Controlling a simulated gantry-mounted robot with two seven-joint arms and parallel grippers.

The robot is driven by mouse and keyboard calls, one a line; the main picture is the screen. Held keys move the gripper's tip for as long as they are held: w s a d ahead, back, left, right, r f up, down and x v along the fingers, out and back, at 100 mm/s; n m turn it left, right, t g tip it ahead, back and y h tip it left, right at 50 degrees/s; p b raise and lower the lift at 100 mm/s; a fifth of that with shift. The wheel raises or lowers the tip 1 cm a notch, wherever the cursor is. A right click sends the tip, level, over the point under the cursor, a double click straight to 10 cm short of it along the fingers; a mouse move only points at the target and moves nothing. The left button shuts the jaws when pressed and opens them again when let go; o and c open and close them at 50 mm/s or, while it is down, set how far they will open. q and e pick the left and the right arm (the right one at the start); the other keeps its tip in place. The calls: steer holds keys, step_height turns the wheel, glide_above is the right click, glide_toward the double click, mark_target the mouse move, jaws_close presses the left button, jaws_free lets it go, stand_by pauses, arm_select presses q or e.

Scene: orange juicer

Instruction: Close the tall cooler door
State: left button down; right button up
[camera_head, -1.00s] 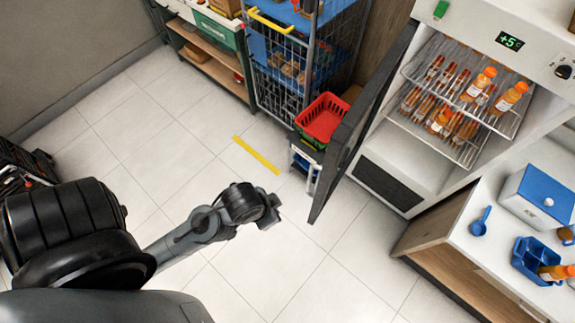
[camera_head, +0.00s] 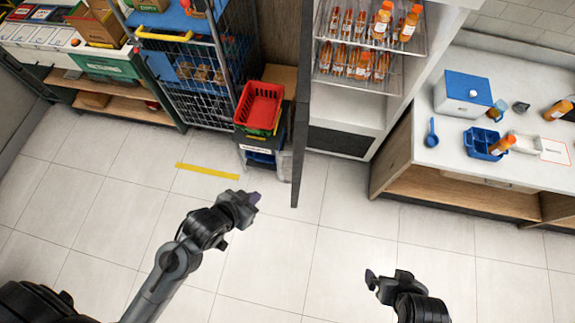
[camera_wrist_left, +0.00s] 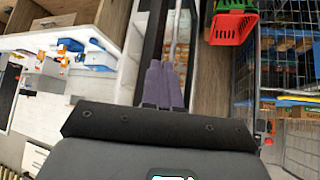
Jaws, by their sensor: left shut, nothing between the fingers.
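The tall cooler (camera_head: 395,85) stands at top centre in the head view. Its dark door (camera_head: 301,110) is open, seen nearly edge-on and sticking out toward me. Several orange-capped bottles (camera_head: 360,62) stand on the wire shelves inside. My left gripper (camera_head: 257,198) is shut and empty, to the left of the door's near end and apart from it in the head view. Its purple fingers (camera_wrist_left: 163,84) lie together in the left wrist view. My right gripper (camera_head: 374,279) is at lower right, over the floor, away from the door; its finger gap is not clear.
Left of the door are a red basket (camera_head: 258,106) on a stand and a wire cage trolley (camera_head: 205,70). A counter (camera_head: 440,150) with a blue-lidded box (camera_head: 463,93) and a blue tray (camera_head: 482,143) stands at right. The floor in front is clear.

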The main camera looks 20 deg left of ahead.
arm_select(q)
steer(key=w+d+f+m+t+h+b, duration=0.2)
steer(key=w+d+f+m+h+b, duration=0.15)
steer(key=d+f+h+b, duration=0.4)
step_height(320, 180, down, 12)
steer(key=d+m+g+h+b, duration=0.25)
steer(key=m+h+b, duration=0.35)
steer(key=b, duration=0.4)
steer(key=w+a+f+g+h+b, duration=0.1)
steer(key=w+a+f+g+b, duration=0.1)
steer(key=w+a+f+b, duration=0.4)
steer(key=w+a+f+g+h+b, duration=0.15)
steer(key=a+f+b, duration=0.25)
steer(key=a+b, duration=0.45)
steer(key=w+a+m+t+b, duration=0.1)
steer(key=w+a+m+b, duration=0.1)
steer(key=w+a+b, duration=0.75)
steer(key=b+x, duration=0.3)
steer(key=x, duration=1.2)
steer(key=shift+s+d+r+y, duration=0.15)
steer(key=shift+s+d+y, duration=0.2)
steer(key=shift+d+y, duration=0.05)
